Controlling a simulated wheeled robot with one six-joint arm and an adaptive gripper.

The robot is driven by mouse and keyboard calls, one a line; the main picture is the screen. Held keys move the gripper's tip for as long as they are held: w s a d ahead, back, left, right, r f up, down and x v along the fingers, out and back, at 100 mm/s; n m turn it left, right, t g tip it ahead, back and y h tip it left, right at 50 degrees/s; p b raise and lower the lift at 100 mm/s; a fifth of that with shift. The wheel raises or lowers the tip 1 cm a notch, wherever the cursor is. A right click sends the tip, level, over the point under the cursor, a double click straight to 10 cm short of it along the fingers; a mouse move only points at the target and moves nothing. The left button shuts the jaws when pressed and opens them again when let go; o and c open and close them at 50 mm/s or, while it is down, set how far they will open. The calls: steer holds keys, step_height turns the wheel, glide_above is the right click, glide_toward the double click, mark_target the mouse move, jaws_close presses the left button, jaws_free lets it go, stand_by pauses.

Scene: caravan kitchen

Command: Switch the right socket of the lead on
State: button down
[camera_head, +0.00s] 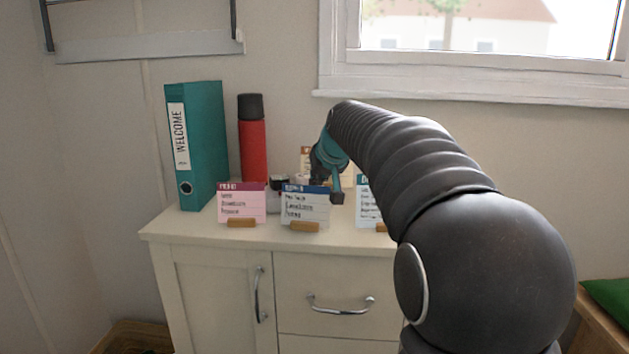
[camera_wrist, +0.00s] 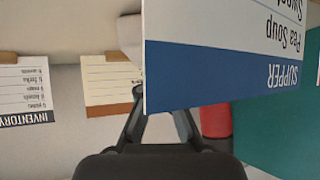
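The lead and its right socket cannot be clearly made out. A small dark and white object (camera_head: 279,184) shows partly behind the cards in the head view, but I cannot tell what it is. My gripper (camera_head: 336,192) points down at the right edge of the blue-headed card (camera_head: 305,207), low over the cabinet top. In the wrist view, the SUPPER card (camera_wrist: 225,75) stands close to the camera and covers the fingertips of my gripper (camera_wrist: 160,112). I cannot tell whether they are apart or touching anything. A pale shape (camera_wrist: 130,35) is half hidden behind that card.
A pink card (camera_head: 241,204), a teal binder (camera_head: 205,145) and a red flask (camera_head: 252,148) stand on the cabinet top (camera_head: 200,228) at left. Another card (camera_head: 371,203) is partly behind my arm. The wrist view also shows an INVENTORY card (camera_wrist: 25,92). The front strip is bare.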

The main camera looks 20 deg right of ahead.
steer(key=shift+r+p, duration=0.35)
steer(key=shift+r, duration=0.1)
steer(key=w+r+p+v, duration=0.1)
steer(key=v, duration=1.1)
steer(key=shift+d+r, duration=0.3)
steer(key=shift+w, duration=0.2)
